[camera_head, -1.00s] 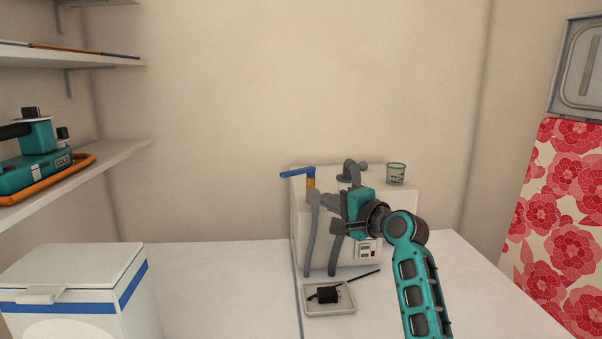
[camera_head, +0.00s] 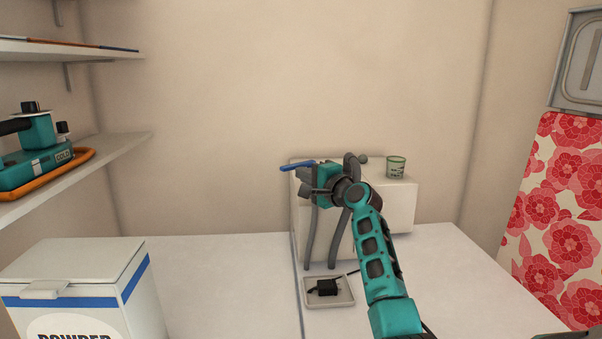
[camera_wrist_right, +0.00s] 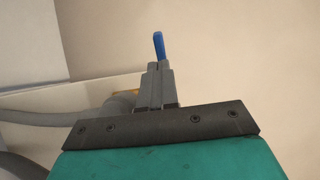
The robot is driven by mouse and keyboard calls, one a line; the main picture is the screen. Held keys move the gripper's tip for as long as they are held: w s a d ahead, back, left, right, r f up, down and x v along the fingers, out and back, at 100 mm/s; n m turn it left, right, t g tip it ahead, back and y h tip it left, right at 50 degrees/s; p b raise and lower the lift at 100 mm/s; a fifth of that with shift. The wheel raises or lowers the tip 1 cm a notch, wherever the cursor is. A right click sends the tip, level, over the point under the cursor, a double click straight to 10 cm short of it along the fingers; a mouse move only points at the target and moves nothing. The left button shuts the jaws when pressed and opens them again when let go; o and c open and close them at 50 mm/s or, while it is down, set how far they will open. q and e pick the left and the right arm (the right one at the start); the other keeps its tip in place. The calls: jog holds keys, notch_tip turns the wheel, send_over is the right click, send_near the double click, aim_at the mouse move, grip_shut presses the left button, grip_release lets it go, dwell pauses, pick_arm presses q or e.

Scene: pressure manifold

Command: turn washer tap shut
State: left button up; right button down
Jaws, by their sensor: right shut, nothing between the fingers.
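The tap's blue lever (camera_head: 298,165) sticks out to the left at the back left of the white box-like unit (camera_head: 398,205). My right gripper (camera_head: 304,181) is in front of the tap, just below the lever, and hides the tap's body in the head view. In the right wrist view the closed fingers (camera_wrist_right: 160,83) point at the tap. The blue lever (camera_wrist_right: 159,45) shows end-on just beyond their tips, and a bit of the brass body (camera_wrist_right: 127,93) shows beside them. I cannot tell whether the fingers touch the lever. My left gripper is out of view.
Grey hoses (camera_head: 310,235) hang down the unit's front. A tray (camera_head: 330,303) with a black object lies before it. A green cup (camera_head: 396,167) stands on top. A powder box (camera_head: 75,285) is at front left; the worktop between is clear.

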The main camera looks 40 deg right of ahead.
jog(key=shift+w, duration=0.9)
jog(key=shift+d, duration=0.1)
